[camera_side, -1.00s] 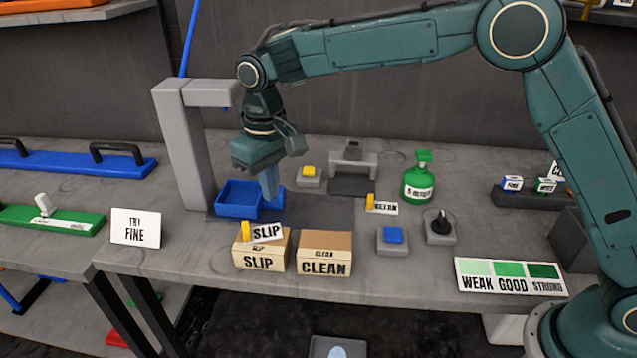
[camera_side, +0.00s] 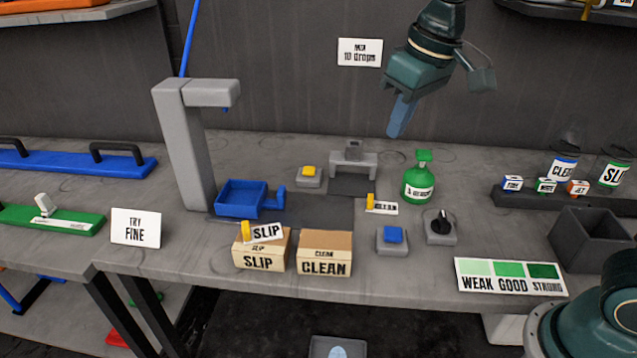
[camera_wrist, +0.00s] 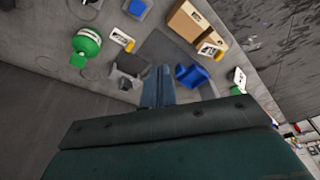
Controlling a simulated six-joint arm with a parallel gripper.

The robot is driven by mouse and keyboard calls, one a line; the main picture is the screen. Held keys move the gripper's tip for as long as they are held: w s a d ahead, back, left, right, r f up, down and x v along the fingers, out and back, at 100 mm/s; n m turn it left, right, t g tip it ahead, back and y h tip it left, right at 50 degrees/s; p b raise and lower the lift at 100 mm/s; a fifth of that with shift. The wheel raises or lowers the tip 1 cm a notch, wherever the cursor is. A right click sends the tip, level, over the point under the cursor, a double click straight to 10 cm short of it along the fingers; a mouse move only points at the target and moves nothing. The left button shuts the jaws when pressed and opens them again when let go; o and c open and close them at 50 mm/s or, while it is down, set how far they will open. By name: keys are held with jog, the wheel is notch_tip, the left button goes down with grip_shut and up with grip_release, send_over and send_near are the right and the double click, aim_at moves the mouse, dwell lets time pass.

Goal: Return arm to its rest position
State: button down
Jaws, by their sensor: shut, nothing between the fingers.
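My gripper (camera_side: 401,116) is raised above the back of the bench, in front of the dark wall. Its blue fingers are shut with nothing between them and point down. They also show in the wrist view (camera_wrist: 158,85). The blue tray (camera_side: 240,197) with its side handle sits at the foot of the grey dispenser stand (camera_side: 188,150), well below and left of my gripper. The green bottle (camera_side: 418,178) stands below my gripper, slightly right, and is not touched. Most of my arm is out of the side view.
The SLIP box (camera_side: 260,255) and CLEAN box (camera_side: 324,258) stand at the front edge. A blue button (camera_side: 393,240) and a black knob (camera_side: 440,226) are right of them. A grey open bin (camera_side: 590,240) and labelled jars (camera_side: 563,168) stand at right. The air around my gripper is clear.

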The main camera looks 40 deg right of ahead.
jog(key=s+d+f+t, duration=0.1)
jog(key=s+d, duration=0.1)
jog(key=s, duration=0.4)
jog(key=s+d+f+m, duration=0.1)
jog(key=s+d, duration=0.2)
jog(key=s, duration=0.3)
jog(key=s+d+f+t, duration=0.1)
jog(key=s+d, duration=0.2)
jog(key=s, duration=0.3)
jog(key=shift+t+h, duration=0.3)
